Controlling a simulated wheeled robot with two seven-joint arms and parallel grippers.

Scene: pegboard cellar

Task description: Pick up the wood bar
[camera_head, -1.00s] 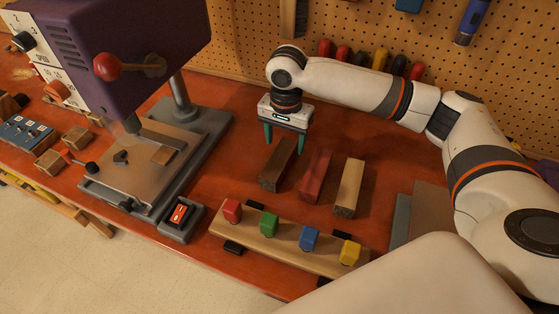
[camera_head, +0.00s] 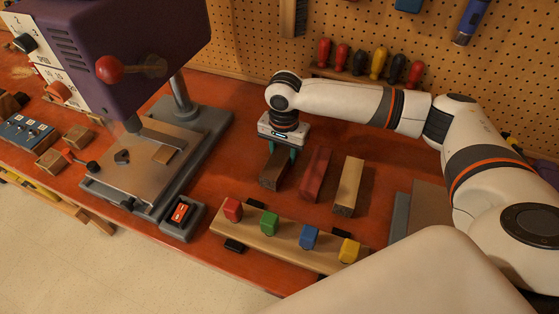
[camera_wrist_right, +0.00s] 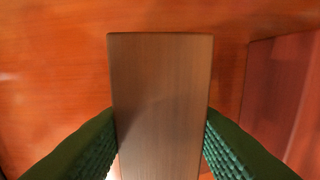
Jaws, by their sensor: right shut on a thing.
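Three wood bars lie side by side on the red-brown bench: a dark brown bar (camera_head: 273,174), a red bar (camera_head: 315,174) and a pale tan bar (camera_head: 348,186). My right gripper (camera_head: 283,156) is lowered over the dark brown bar, with its green fingers on either side of it. In the right wrist view the fingers (camera_wrist_right: 160,145) press on both long sides of the brown bar (camera_wrist_right: 160,85). The red bar (camera_wrist_right: 277,90) shows apart from them at the right. The brown bar appears still on the bench. My left gripper is not in view.
A wooden rail (camera_head: 285,243) with red, green, blue and yellow blocks stands in front of the bars.

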